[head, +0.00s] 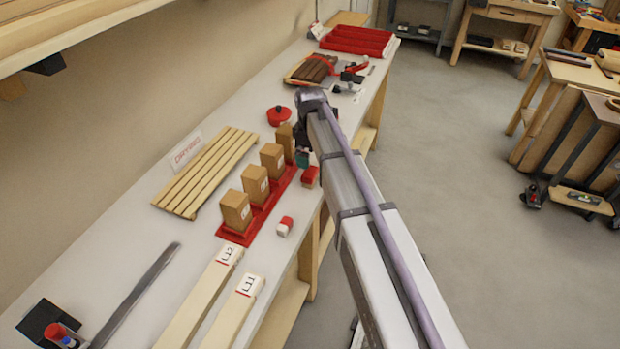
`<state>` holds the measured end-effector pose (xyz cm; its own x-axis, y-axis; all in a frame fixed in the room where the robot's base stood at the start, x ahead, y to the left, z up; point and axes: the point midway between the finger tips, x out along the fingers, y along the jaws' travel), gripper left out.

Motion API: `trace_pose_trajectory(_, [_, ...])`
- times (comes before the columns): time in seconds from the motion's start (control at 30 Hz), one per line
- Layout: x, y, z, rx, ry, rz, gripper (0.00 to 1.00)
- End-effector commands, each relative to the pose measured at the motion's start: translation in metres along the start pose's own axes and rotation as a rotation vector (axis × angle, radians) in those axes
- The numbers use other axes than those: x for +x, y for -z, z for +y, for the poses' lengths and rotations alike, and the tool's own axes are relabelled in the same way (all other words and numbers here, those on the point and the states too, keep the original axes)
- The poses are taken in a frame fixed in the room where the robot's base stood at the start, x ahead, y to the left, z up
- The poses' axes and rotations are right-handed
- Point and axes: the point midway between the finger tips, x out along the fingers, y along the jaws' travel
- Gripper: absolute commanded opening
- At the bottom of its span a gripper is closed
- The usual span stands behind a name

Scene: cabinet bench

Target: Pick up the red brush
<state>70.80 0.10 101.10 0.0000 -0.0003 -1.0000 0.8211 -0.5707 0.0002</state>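No object shows clearly as a brush. A small red piece (310,176) lies near the bench's right edge, just below my gripper. A small red-and-white piece (285,227) lies nearer, beside the red base strip. I cannot tell which of these, if either, is the red brush. My gripper (303,157) hangs down at the end of my arm, over the bench's right side. It is small and dark here, and its fingers are not clear. Whether it touches the red piece cannot be made out.
Several wooden blocks (255,186) stand on a red base strip (239,237) left of my gripper. A wooden slatted rack (207,172) and a round red item (280,116) lie behind. Labelled boards (232,312) and a dark bar (137,294) lie nearer.

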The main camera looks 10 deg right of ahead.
Motion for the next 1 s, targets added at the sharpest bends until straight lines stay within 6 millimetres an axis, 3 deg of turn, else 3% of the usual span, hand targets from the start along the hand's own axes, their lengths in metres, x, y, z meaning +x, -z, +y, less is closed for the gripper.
trace_pose_trajectory(0.2, [0.050,0.000,0.000,0.002,0.000,0.000,1.00])
trace_pose_trajectory(0.47, [0.061,-0.001,-0.001,0.003,0.000,0.000,1.00])
trace_pose_trajectory(0.7, [0.107,-0.001,-0.002,0.003,0.000,0.000,1.00])
trace_pose_trajectory(0.97, [0.105,-0.001,-0.002,0.004,0.000,0.000,1.00])
trace_pose_trajectory(1.0, [0.105,-0.001,-0.002,0.004,0.000,0.000,0.96])
